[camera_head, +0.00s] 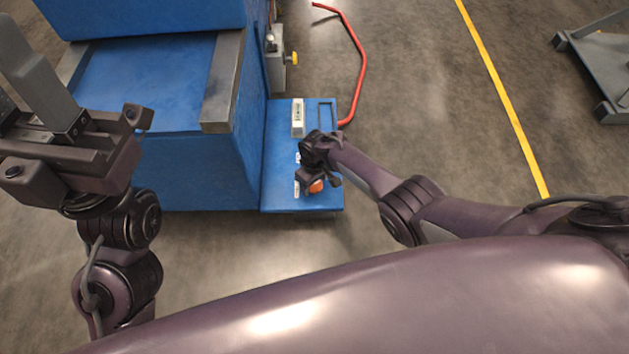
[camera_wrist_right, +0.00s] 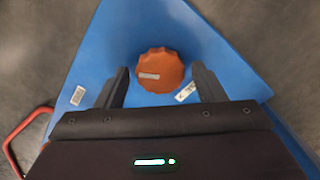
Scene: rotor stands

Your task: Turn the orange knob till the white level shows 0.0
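The orange knob (camera_head: 316,187) sits on the blue plate (camera_head: 275,170), partly hidden by my right gripper (camera_head: 318,175). In the right wrist view the knob (camera_wrist_right: 160,72) has a scalloped rim and a small pale label. The fingers of my right gripper (camera_wrist_right: 160,75) stand open on either side of it, with a small gap at each side.
A large blue machine (camera_head: 190,165) stands left of the plate. A red bar (camera_head: 360,70) runs from beside the plate toward the back. A grey box with a yellow knob (camera_head: 294,58) is on the machine's side.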

